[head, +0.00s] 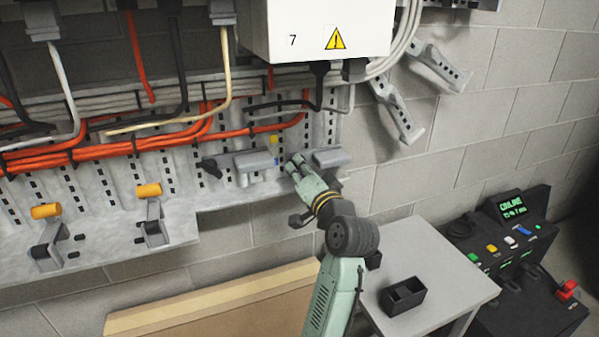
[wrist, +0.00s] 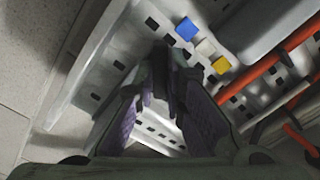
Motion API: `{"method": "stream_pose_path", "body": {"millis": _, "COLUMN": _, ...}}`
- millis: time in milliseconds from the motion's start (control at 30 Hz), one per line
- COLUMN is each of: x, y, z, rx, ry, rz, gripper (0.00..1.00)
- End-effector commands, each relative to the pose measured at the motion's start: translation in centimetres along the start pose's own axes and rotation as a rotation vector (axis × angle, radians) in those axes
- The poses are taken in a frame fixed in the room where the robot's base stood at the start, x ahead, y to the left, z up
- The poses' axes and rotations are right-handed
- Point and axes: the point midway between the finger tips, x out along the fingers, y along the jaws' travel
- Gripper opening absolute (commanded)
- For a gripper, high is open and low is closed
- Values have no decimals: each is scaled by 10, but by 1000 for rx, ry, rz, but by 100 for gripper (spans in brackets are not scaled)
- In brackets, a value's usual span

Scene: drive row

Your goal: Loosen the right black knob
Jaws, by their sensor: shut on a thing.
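My gripper (head: 297,167) reaches up to the perforated metal panel in the head view, between two grey housings. In the wrist view, its purple-padded fingers (wrist: 163,85) close in from both sides on the dark right black knob (wrist: 162,72). The fingers partly cover the knob, so its turn angle is hard to tell. In the head view my gripper hides the right knob. Another black knob (head: 209,168) sticks out farther left, at the left end of a grey housing (head: 255,162).
A second grey housing (head: 331,157) sits right of my gripper. Orange cables (head: 150,143) run along the panel. Blue (wrist: 187,29), white (wrist: 206,47) and yellow (wrist: 221,65) blocks lie close to the fingers. A table (head: 440,270) with a black bin (head: 403,296) stands below right.

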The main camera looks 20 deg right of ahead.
Motion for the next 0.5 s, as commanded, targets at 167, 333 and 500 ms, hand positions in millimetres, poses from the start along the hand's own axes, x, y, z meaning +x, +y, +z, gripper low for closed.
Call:
{"method": "stream_pose_path", "body": {"millis": 167, "x": 0, "y": 1, "z": 1, "rx": -93, "ry": -1, "rz": 2, "gripper": 0}}
{"method": "stream_pose_path", "body": {"millis": 333, "x": 0, "y": 1, "z": 0, "rx": -147, "ry": 0, "rz": 2, "gripper": 0}}
{"method": "stream_pose_path", "body": {"millis": 500, "x": 0, "y": 1, "z": 0, "rx": -170, "ry": 0, "rz": 2, "gripper": 0}}
